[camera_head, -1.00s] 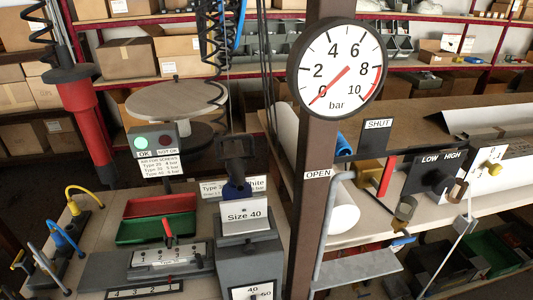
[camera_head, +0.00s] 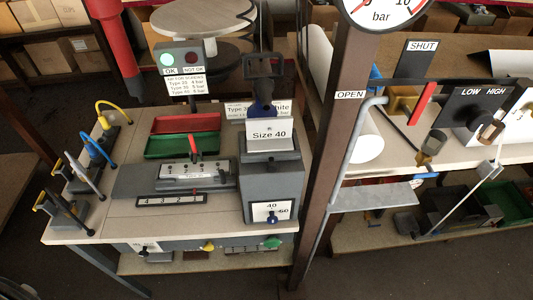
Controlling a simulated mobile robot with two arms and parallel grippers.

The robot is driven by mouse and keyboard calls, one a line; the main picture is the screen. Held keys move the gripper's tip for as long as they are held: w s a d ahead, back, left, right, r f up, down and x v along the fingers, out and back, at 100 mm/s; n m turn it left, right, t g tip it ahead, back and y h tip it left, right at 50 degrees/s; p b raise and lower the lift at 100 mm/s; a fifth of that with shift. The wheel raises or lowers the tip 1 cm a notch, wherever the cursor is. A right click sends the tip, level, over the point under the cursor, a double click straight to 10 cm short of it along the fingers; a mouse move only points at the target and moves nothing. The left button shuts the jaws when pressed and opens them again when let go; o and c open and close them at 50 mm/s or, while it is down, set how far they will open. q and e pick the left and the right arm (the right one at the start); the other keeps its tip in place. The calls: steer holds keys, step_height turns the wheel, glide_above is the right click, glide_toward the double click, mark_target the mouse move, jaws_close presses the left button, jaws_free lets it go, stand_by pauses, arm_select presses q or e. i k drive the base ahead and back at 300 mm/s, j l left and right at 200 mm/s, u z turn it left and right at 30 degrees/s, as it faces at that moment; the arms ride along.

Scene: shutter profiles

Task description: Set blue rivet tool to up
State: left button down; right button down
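At the left end of the workbench stands a row of small upright tools on dark bases. One has a curved blue handle or hose (camera_head: 97,147), likely the blue rivet tool, though its up or down setting cannot be told. Behind it is one with a curved yellow hose (camera_head: 113,110), and in front is a grey-white lever (camera_head: 88,174). A dark tool with a blue lower part (camera_head: 263,104) stands behind the Size 40 sign (camera_head: 269,135); its name cannot be told. Neither of my grippers is in view.
The workbench (camera_head: 118,215) carries a red tray (camera_head: 186,123), a green tray (camera_head: 181,145), a red-levered block (camera_head: 195,170) and a lamp box (camera_head: 180,56). A brown post (camera_head: 333,150) rises right of the bench. Dark floor lies in front.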

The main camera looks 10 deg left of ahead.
mark_target(262, 77)
steer(key=k+j+u, duration=0.25)
steer(key=j+u, duration=0.25)
steer(key=j, duration=0.15)
steer(key=k+j+u, duration=0.25)
steer(key=j+u, duration=0.2)
steer(key=j, duration=0.3)
